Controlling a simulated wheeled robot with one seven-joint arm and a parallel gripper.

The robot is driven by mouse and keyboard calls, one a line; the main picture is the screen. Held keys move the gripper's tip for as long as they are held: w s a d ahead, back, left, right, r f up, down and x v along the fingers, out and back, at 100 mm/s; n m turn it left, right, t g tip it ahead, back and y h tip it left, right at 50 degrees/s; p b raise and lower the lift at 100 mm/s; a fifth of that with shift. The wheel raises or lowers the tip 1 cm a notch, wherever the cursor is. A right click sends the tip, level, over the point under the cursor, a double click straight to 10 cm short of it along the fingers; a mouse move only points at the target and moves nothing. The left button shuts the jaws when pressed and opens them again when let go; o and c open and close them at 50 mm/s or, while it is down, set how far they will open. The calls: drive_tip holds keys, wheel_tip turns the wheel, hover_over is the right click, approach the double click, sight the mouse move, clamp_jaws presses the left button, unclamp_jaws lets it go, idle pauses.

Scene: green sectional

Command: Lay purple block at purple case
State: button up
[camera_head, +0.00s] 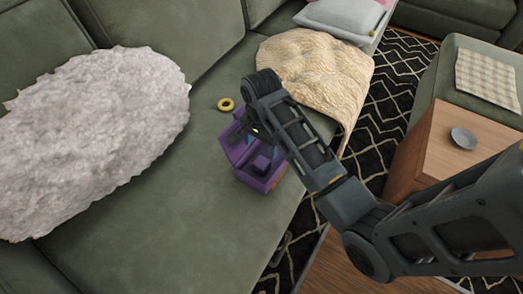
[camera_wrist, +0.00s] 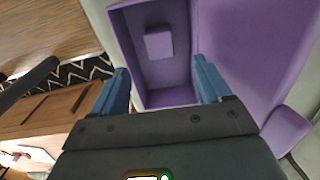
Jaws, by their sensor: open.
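The purple case (camera_head: 256,183) stands open on the green sofa seat, its lid tilted up on the left in the head view. In the wrist view the case (camera_wrist: 170,98) fills the upper middle, with the lid panel at right. The small purple block (camera_wrist: 158,43) lies inside the case's box part, on its floor, apart from my fingers. My gripper (camera_wrist: 162,85) is open and empty, its two blue fingers spread near the case's near wall. In the head view my arm covers part of the case, and the fingertips are hard to make out.
A fluffy white cushion (camera_head: 95,135) is at left, and a beige blanket (camera_head: 315,70) drapes over the seat behind my arm. A wooden table (camera_head: 450,165) with a grey bowl (camera_head: 463,138) stands at right. The seat left of the case is clear.

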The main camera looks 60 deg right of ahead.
drive_tip(key=s+a+f+n+t, duration=0.1)
drive_tip(key=s, duration=0.1)
drive_tip(key=s+a+f+n+t+h, duration=0.1)
drive_tip(key=s+a+n, duration=0.1)
drive_tip(key=s+a+f+n+t, duration=0.1)
drive_tip(key=a, duration=0.1)
drive_tip(key=shift+s+a+n, duration=0.1)
drive_tip(key=shift+s+n, duration=0.2)
drive_tip(key=shift+s, duration=0.1)
drive_tip(key=s+a+r+n+t, duration=0.3)
drive_tip(key=s+a+n+t, duration=0.15)
drive_tip(key=s, duration=0.25)
drive_tip(key=s+a+r+n+t, duration=0.2)
drive_tip(key=s+r+n, duration=0.1)
drive_tip(key=r, duration=0.4)
drive_tip(key=s+a+r+n+t, duration=0.2)
drive_tip(key=s+r+n+t, duration=0.1)
drive_tip(key=r, duration=0.4)
drive_tip(key=s+a+r+n+t+y, duration=0.1)
drive_tip(key=s+a+r+n+t, duration=0.1)
drive_tip(key=s+r, duration=0.3)
wheel_tip(320, 180, up, 3)
drive_tip(key=shift+a+f+n, duration=0.1)
drive_tip(key=shift+a+n, duration=0.4)
drive_tip(key=shift+n, duration=0.15)
drive_tip(key=shift+o, duration=0.2)
